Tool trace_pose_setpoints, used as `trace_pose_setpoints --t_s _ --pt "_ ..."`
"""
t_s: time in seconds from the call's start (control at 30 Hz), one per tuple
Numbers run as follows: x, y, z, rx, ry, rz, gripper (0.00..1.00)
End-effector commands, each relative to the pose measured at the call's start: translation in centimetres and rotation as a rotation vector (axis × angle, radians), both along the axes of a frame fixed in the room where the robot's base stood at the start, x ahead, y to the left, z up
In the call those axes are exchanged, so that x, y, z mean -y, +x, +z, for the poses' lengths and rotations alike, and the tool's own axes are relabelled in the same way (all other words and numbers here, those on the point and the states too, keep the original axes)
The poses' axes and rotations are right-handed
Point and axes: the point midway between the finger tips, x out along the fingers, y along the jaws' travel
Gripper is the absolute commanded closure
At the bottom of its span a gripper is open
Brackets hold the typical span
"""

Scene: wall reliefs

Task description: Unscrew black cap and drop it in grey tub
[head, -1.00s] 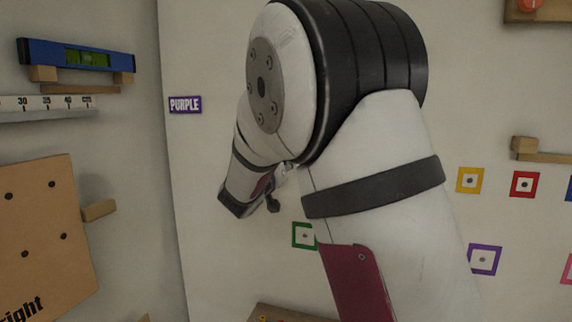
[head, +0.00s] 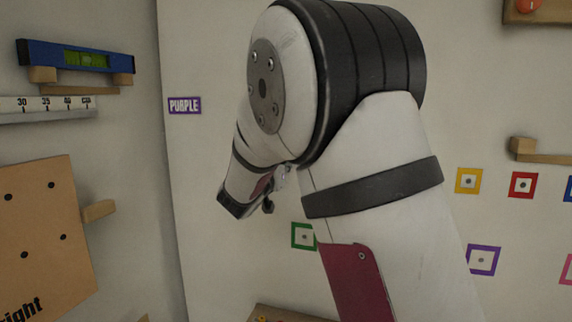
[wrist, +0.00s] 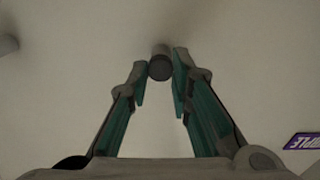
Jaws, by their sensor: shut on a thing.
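My gripper (wrist: 162,72) shows in the wrist view with its two teal-lined fingers on either side of a dark round cap (wrist: 160,68). The fingertips are closed on this black cap, in front of a pale wall. A dim grey shape shows just beyond it, and I cannot tell whether the cap is still attached to something. In the head view, my arm hides most of the gripper and the cap; only a small dark part shows below the wrist. I cannot make out a grey tub in either view.
A PURPLE label (head: 184,105) is on the wall left of my arm. A green square (head: 304,236) and several other coloured squares lie to the right. A blue level (head: 75,56) and a pegboard (head: 38,240) are at the left. A wooden edge (head: 288,313) shows at the bottom.

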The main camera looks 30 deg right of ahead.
Motion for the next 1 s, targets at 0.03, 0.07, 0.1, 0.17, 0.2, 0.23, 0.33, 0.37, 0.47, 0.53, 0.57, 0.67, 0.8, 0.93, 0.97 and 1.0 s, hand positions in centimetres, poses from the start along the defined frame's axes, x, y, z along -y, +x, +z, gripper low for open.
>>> trace_pose_setpoints --t_s 0.03,0.07,0.1,0.17,0.2,0.23,0.33,0.37,0.47,0.53,0.57,0.67,0.8,0.93,0.97,1.0 --pt "-0.11 -0.04 0.0 -0.046 -0.044 0.002 1.0" --pt "-0.11 -0.03 -0.02 -0.075 -0.072 0.002 1.0" --pt "-0.1 -0.03 -0.01 -0.111 -0.108 0.002 1.0" --pt "-0.08 -0.03 -0.02 -0.159 -0.156 0.001 1.0" --pt "-0.08 -0.03 -0.02 -0.185 -0.182 0.002 1.0" --pt "-0.09 -0.04 -0.02 -0.2 -0.197 0.002 1.0" --pt "-0.08 -0.03 -0.03 -0.229 -0.226 0.002 1.0" --pt "-0.08 -0.04 -0.03 -0.232 -0.229 0.002 1.0" --pt "-0.07 -0.04 -0.03 -0.232 -0.229 0.002 1.0" --pt "-0.07 -0.04 -0.03 -0.232 -0.229 0.002 1.0" --pt "-0.07 -0.04 -0.03 -0.232 -0.228 0.001 1.0" --pt "-0.09 -0.04 -0.03 -0.248 -0.244 0.002 1.0" --pt "-0.15 -0.05 -0.04 -0.354 -0.349 0.001 1.0" --pt "-0.15 -0.06 -0.04 -0.47 -0.465 0.002 1.0" --pt "-0.15 -0.07 -0.04 -0.491 -0.485 0.001 1.0" --pt "-0.15 -0.08 -0.02 -0.514 -0.508 0.001 1.0"
